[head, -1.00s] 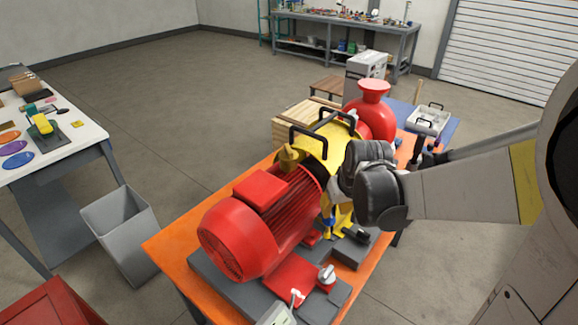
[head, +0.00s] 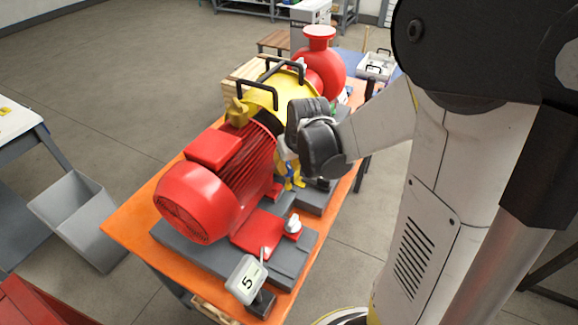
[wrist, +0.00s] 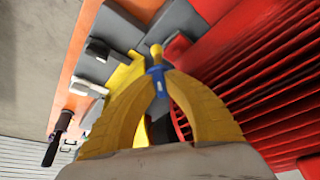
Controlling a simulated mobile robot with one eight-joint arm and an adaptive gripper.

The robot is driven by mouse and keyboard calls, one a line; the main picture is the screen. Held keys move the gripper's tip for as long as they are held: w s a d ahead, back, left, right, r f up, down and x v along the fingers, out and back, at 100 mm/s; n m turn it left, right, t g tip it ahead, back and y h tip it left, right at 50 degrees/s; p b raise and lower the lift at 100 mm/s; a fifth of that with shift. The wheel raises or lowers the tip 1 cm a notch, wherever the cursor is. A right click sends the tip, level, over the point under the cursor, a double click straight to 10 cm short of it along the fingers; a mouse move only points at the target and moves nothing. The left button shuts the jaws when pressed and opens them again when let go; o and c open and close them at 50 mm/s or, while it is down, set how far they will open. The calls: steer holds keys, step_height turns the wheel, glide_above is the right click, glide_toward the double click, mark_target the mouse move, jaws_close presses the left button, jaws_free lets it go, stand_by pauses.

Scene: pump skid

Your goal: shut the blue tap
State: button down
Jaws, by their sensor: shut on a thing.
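The blue tap (wrist: 158,86) shows in the wrist view as a small blue piece between my yellow fingertips, with a yellow rounded end just beyond it. My gripper (wrist: 160,80) is shut on it, one finger on each side. How far the tap is turned cannot be told, as the fingers cover much of it. In the head view my gripper (head: 291,183) is low beside the red motor (head: 205,190), at the right side of the skid. A little blue (head: 299,182) shows there; my wrist hides the rest.
The yellow guard (head: 262,103) with black handles and the red pump (head: 322,72) stand behind the motor. A grey-white knob (head: 293,225) and a display reading 5 (head: 246,280) are at the front.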

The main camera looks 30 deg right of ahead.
steer(key=shift+a+m+h, duration=0.1)
steer(key=shift+m+h, duration=0.5)
steer(key=shift+m, duration=0.8)
steer(key=c, duration=1.7)
jaws_free()
steer(key=shift+n, duration=0.3)
